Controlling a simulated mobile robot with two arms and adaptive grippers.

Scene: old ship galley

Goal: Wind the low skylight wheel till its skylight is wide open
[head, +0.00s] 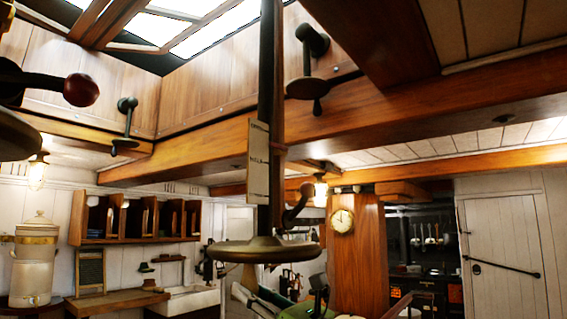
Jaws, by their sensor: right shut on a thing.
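The low skylight wheel (235,250) is a dark disc low on a dark upright shaft (268,90), in the middle of the head view. Its curved handle (298,207) with a brown knob stands above the rim on the right. A pale lettered plate (258,175) is beside the shaft; its words are too small to read surely. The skylight (195,30) shows bright panes and brown bars at the top; how wide it stands open is unclear. My right gripper (318,284) is a small dark shape just under the wheel's right rim, its contact partly hidden. My left gripper is out of view.
Another dark crank with a red-brown knob (81,90) juts in close at the left. Wall brackets (305,85) and (125,130) hang below the skylight. Heavy beams (400,105) cross overhead. Shelves (135,220), a clock (342,220) and a white door (505,255) are behind.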

